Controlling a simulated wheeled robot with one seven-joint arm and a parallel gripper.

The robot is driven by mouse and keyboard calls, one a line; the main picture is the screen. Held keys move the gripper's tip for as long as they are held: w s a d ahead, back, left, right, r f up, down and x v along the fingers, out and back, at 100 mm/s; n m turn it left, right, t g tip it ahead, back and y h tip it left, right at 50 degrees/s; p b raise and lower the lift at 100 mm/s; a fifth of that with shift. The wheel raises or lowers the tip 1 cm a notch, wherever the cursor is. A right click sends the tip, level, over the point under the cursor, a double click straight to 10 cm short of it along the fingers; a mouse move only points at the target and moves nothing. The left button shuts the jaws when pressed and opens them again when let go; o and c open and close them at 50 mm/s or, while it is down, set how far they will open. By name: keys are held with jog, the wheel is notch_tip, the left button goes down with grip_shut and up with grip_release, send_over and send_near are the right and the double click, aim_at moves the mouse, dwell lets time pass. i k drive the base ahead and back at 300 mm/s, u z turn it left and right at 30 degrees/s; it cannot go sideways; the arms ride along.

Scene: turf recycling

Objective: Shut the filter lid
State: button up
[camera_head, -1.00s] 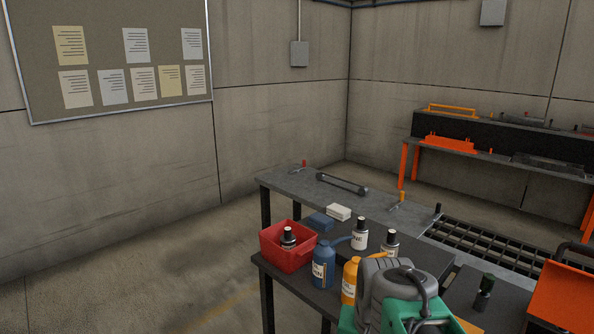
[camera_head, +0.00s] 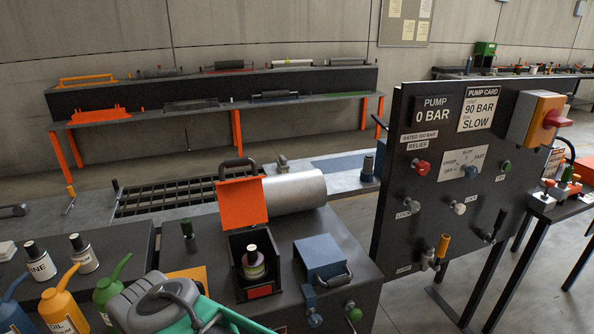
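The orange lid (camera_head: 243,203) stands raised, nearly upright, at the back of a small black open-topped box (camera_head: 238,280) on the dark bench. A black handle (camera_head: 237,167) shows at the lid's top edge. A dark bottle or canister with a pale label (camera_head: 253,264) sits inside the open box. I take this orange lid to be the filter lid; no label on it can be read. My gripper does not show, so its state and its distance to the lid are hidden.
A grey and green body (camera_head: 160,302) fills the lower left, near several oil cans and bottles. A blue box with a handle (camera_head: 320,258) stands right of the black box. A grey cylinder (camera_head: 295,190) lies behind. A dark pump panel (camera_head: 405,190) rises at right.

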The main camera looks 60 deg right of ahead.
aim_at(241, 202)
jog(key=z, duration=0.9)
jog(key=k, duration=0.35)
jog(key=z, duration=0.35)
jog(key=i, duration=0.4)
jog(key=u, duration=0.05)
